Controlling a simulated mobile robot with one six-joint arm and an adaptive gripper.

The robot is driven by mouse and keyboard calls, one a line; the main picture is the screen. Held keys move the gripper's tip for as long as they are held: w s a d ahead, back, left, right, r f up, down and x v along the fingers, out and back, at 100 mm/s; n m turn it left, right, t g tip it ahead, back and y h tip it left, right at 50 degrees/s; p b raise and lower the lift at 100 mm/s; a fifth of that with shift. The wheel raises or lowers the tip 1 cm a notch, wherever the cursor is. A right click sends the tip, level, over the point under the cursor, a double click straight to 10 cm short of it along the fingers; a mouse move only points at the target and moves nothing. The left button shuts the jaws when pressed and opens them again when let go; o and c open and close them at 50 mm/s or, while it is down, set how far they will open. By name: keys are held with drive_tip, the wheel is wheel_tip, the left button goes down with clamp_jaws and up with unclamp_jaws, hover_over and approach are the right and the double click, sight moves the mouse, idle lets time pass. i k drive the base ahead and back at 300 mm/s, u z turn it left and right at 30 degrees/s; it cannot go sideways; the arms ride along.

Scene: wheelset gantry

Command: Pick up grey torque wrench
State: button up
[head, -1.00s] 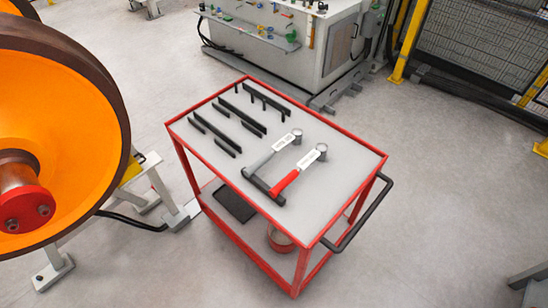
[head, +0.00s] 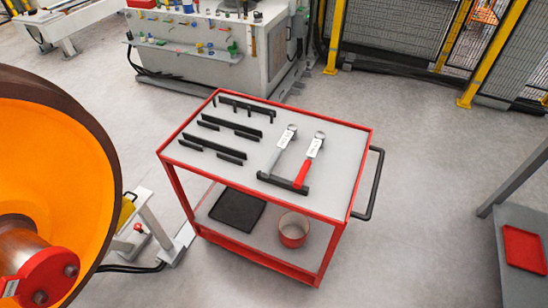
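The grey torque wrench (head: 282,146) lies on the top of the red cart (head: 345,205), on the right half of the tray. Its grey handle end rests at a black holder (head: 283,184) and its round head points away from me. A similar wrench with a red handle (head: 309,158) lies just to its right, apart from it. My gripper is not in view.
Several black racks (head: 222,147) lie on the left half of the cart top. A black handle (head: 374,185) sticks out on the cart's right. A large orange wheel (head: 55,165) stands at left. A grey bench with a red tray (head: 525,248) is at right. Floor around the cart is open.

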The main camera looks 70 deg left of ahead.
sight(291, 135)
drive_tip(key=k, duration=1.35)
drive_tip(key=u, duration=4.65)
drive_tip(key=i, duration=0.1)
drive_tip(key=z, duration=2.2)
drive_tip(key=i, duration=0.8)
drive_tip(key=z, duration=0.05)
